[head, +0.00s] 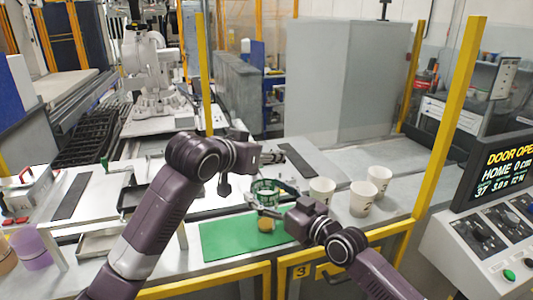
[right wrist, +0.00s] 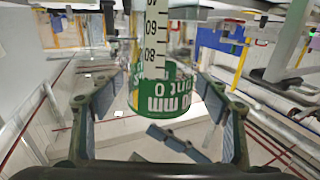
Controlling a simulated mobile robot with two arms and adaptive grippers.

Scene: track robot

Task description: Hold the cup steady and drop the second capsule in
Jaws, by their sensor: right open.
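My right gripper (head: 270,203) is open. In the right wrist view its fingers (right wrist: 160,108) stand apart on both sides of a green cylinder with white lettering (right wrist: 160,92); I cannot tell if they touch it. This may be the cup; the head view shows it as a green, ring-like shape (head: 268,186). My left gripper (head: 226,186) hangs left of it, its fingers small and dark; I cannot tell if they are open. A small yellow-orange round thing (head: 265,226), perhaps a capsule, shows over the green mat (head: 228,240).
Three pale cups (head: 322,190) stand right of the green cylinder. A yellow rail (head: 215,283) runs along the front; a control panel (head: 490,215) is at right.

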